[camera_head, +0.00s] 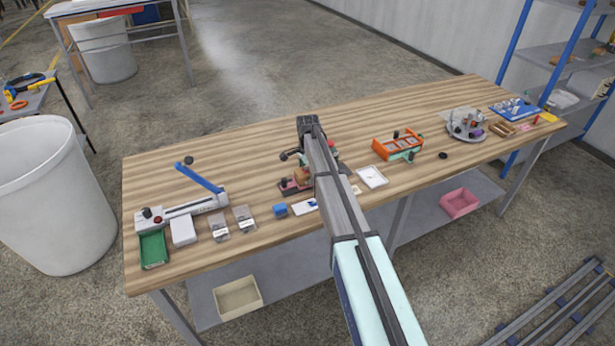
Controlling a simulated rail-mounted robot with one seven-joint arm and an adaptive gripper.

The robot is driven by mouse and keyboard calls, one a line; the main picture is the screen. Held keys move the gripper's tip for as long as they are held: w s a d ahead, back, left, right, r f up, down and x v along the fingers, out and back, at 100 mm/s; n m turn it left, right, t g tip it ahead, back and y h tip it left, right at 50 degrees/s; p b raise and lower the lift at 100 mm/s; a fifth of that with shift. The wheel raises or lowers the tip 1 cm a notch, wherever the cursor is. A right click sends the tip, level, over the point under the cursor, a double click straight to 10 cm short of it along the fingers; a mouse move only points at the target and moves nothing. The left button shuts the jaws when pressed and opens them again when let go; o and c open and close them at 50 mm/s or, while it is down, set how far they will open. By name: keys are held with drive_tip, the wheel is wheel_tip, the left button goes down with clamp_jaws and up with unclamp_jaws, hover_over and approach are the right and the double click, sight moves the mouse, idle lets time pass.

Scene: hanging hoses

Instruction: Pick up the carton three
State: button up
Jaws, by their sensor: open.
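I cannot tell which thing is carton three, as no label is readable at this size. My arm reaches in from the bottom over the middle of the wooden table (250,155). My gripper (290,155) shows only in part as dark pieces near the arm's far end, left of the arm. It is open, and I see nothing held. The arm hides part of the table beneath it.
A blue-handled device (190,207) and green tray (153,249) stand at the left. A reddish fixture (296,183) is close under the arm. A white tray (372,177), an orange rack (398,146) and a round grey plate (467,125) lie to the right.

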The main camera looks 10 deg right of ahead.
drive_tip(key=c, duration=1.2)
drive_tip(key=shift+r, duration=0.15)
